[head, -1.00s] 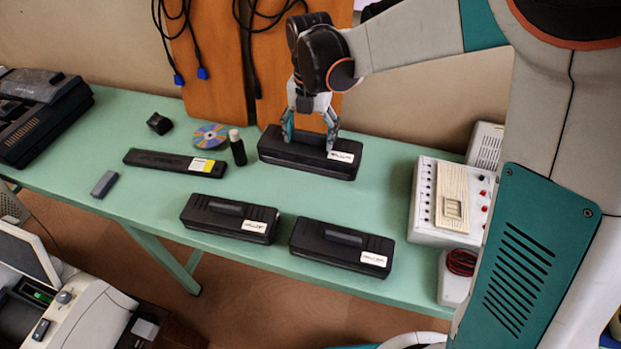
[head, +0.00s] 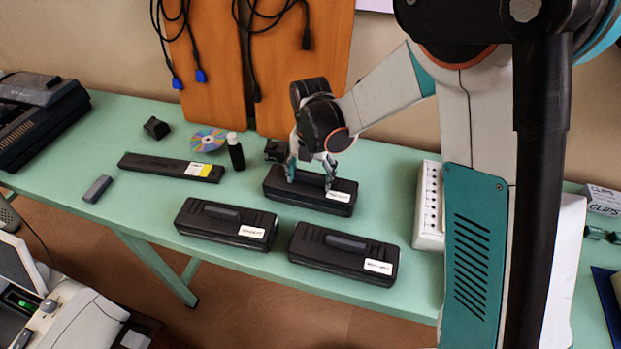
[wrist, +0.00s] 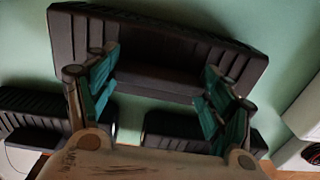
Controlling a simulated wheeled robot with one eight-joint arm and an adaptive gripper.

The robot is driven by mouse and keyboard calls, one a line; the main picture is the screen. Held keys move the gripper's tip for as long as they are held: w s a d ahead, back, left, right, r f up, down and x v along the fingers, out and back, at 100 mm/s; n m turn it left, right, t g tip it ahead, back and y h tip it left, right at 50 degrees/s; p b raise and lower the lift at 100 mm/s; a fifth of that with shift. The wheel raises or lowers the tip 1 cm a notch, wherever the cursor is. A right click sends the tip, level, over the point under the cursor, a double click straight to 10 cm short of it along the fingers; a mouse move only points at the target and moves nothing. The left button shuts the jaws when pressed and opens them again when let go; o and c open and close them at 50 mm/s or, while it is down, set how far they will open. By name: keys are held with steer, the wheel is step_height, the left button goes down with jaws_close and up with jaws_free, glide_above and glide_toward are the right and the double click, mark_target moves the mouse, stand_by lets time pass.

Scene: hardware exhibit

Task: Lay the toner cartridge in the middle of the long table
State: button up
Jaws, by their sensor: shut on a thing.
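My gripper (head: 310,179) is shut on a black ribbed toner cartridge (head: 338,207) with a white label at its right end. Its fingers are spread along the cartridge's top. The held cartridge is low over the long green table (head: 140,205), behind two similar cartridges; I cannot tell whether it touches the tabletop. The two similar cartridges, left (head: 226,222) and right (head: 343,253), lie at the table's front edge.
A small black block (head: 277,150) stands just behind the held cartridge. A dark bottle (head: 236,153), a disc (head: 208,140) and a flat black bar (head: 160,167) are to the left. A white control box (head: 428,205) is to the right, with clear tabletop between.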

steer(key=shift+f, duration=0.25)
steer(key=shift+f, duration=0.15)
steer(key=o, duration=2.1)
step_height(320, 180, up, 12)
steer(key=p, duration=0.3)
steer(key=shift+r+p, duration=0.25)
steer(key=shift+p, duration=0.15)
